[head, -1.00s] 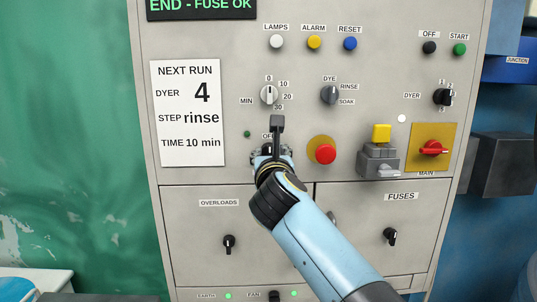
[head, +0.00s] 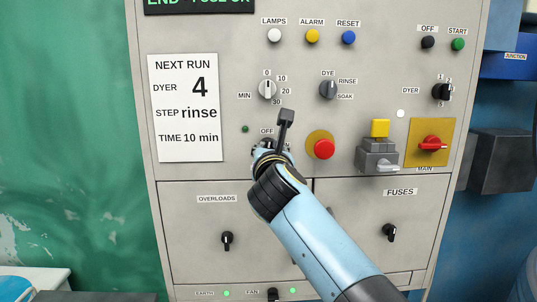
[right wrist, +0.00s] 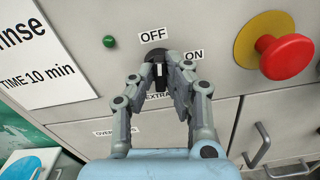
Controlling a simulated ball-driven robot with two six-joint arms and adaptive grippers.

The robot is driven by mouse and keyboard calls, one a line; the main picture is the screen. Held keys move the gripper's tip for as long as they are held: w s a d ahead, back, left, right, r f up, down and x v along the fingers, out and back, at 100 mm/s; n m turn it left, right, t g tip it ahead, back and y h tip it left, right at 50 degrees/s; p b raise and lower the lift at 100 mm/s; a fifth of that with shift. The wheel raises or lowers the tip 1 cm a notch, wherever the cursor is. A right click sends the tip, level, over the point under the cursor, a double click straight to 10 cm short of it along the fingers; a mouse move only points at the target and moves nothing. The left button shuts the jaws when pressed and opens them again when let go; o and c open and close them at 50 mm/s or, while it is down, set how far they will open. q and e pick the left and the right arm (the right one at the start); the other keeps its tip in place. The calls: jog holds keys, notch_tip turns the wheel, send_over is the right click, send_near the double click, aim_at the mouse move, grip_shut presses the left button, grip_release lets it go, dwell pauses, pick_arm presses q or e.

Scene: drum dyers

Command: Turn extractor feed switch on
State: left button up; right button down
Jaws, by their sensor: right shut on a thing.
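The extractor feed switch (right wrist: 158,72) is a dark round knob with a pale mark, between an OFF label (right wrist: 153,36) and an ON label (right wrist: 195,55) in the right wrist view. An EXTRA... label below it is partly covered. My right gripper (right wrist: 160,68) is shut on the knob, one finger on each side. The fingers hide much of it, so I cannot tell surely which label the mark faces. In the head view my right gripper (head: 268,152) covers the switch, just below the OFF label (head: 267,131). My left gripper is not in view.
A red mushroom button (head: 323,149) is close to the right of my gripper. The timer knob (head: 267,89) and dye selector (head: 328,89) are above. A small green lamp (right wrist: 110,41) is to the left. A yellow and grey switch block (head: 378,150) stands out further right.

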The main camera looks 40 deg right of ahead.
jog(key=shift+s+d+f+m+b, duration=0.1)
jog(key=shift+f+m+b, duration=0.05)
jog(key=shift+m+b, duration=3.6)
jog(key=shift+d+f+m+b, duration=0.1)
jog(key=shift+f+m+b, duration=0.05)
jog(key=shift+m+b, duration=3.6)
jog(key=shift+m+p, duration=0.45)
jog(key=shift+m, duration=0.05)
jog(key=c, duration=1.4)
grip_release()
jog(key=shift+o, duration=0.2)
jog(key=shift+r, duration=0.1)
